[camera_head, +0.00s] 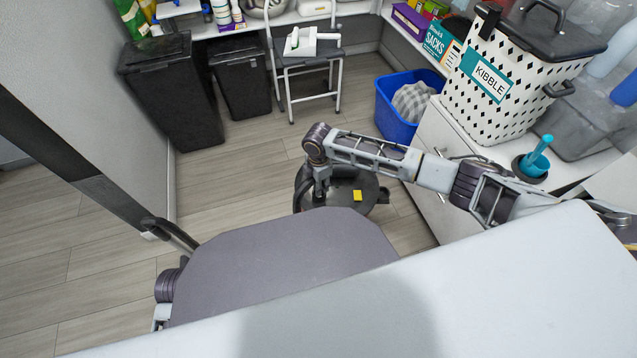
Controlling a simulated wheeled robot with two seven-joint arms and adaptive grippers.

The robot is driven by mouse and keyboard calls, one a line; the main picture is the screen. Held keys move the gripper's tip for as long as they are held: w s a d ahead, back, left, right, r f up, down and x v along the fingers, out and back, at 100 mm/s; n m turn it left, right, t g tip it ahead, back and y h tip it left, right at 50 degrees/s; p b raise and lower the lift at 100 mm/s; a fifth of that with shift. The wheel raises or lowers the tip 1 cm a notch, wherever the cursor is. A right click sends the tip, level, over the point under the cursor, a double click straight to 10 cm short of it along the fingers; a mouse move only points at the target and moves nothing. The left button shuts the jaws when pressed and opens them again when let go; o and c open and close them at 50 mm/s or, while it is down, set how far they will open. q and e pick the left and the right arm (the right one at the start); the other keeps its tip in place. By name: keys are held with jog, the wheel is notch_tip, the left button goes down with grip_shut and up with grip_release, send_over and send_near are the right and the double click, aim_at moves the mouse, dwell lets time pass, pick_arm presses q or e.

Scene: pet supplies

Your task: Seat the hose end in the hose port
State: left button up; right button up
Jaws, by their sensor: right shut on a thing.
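A dark round vacuum-like canister (370,188) with a small yellow patch on top stands on the floor in the middle of the head view. My right arm reaches in from the right, and my right gripper (320,192) points down at the canister's left side. It is shut on what seems to be the black hose end, which is mostly hidden by the gripper. A dark curved hose (299,190) shows just left of the gripper. The hose port cannot be made out, so I cannot tell whether the hose end touches it. My left gripper is out of view.
A blue bin (400,105) with a grey cloth stands behind the canister. A white cabinet (433,150) stands to the right, with a kibble container (520,75) on top. Black bins (175,95) and a step stool (306,68) stand at the back. Floor left of the canister is clear.

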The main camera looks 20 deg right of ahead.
jog(key=shift+f+b, duration=0.45)
jog(key=shift+f, duration=1)
dwell(0.8)
jog(key=o, duration=1.1)
jog(key=shift+r, duration=0.15)
jog(key=shift+r, duration=5.85)
